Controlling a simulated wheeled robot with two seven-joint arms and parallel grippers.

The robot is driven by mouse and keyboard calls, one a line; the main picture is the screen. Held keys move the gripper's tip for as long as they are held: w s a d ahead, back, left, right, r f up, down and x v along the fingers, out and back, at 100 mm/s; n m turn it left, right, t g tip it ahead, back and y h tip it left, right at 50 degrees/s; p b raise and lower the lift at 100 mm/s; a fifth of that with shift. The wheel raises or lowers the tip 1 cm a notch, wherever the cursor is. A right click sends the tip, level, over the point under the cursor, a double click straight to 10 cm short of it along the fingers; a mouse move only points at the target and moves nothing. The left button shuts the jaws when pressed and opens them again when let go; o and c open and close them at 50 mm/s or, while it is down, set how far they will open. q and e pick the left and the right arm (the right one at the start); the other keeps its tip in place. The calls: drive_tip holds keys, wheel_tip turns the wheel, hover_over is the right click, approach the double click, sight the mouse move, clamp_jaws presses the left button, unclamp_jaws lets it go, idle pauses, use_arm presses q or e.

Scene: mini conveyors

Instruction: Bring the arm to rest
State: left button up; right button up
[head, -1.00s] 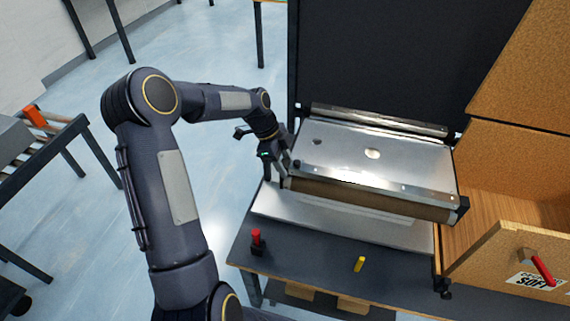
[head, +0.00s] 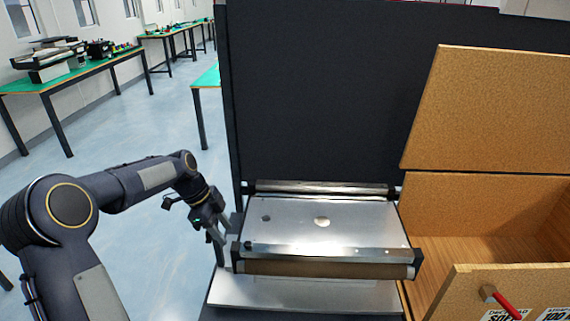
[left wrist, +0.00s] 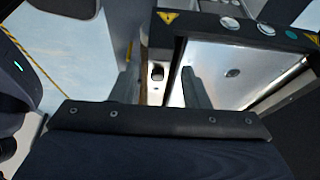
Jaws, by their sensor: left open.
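My left arm comes in from the left in the head view. Its gripper (head: 217,238) is beside the left end of the mini conveyor (head: 325,225), with its fingers pointing down. The conveyor has a bare metal top and a brown roller along its front. In the left wrist view the two fingers (left wrist: 160,88) stand apart with nothing visible held between them, and the conveyor's metal plate (left wrist: 245,75) lies to their right. Whether the fingers touch the conveyor's end cannot be told. My right gripper is not in view.
A dark panel (head: 310,95) stands behind the conveyor. An open wooden box (head: 485,215) with a red-handled front is at the right. Green-topped tables (head: 75,75) stand far back left. Clear floor (head: 120,135) lies left of the conveyor.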

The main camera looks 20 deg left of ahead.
use_arm(q)
drive_tip(key=s+d+r+n+t+y, duration=0.1)
drive_tip(key=s+d+r+n, duration=0.35)
drive_tip(key=s, duration=0.25)
drive_tip(key=s+d+r+n+t, duration=0.1)
drive_tip(key=s+d+r+n, duration=0.2)
drive_tip(key=s+r, duration=0.3)
drive_tip(key=s+d+f+n+t, duration=0.1)
drive_tip(key=s+d+f+n, duration=0.1)
drive_tip(key=s+n, duration=0.3)
drive_tip(key=s+d+f+n+t, duration=0.1)
drive_tip(key=s+d+f+n, duration=0.1)
drive_tip(key=s, duration=0.7)
drive_tip(key=d+n, duration=0.1)
drive_tip(key=n, duration=0.1)
drive_tip(key=shift+s+d+f+n+t, duration=0.15)
drive_tip(key=shift+d+n+t, duration=0.1)
drive_tip(key=shift+n+t, duration=0.1)
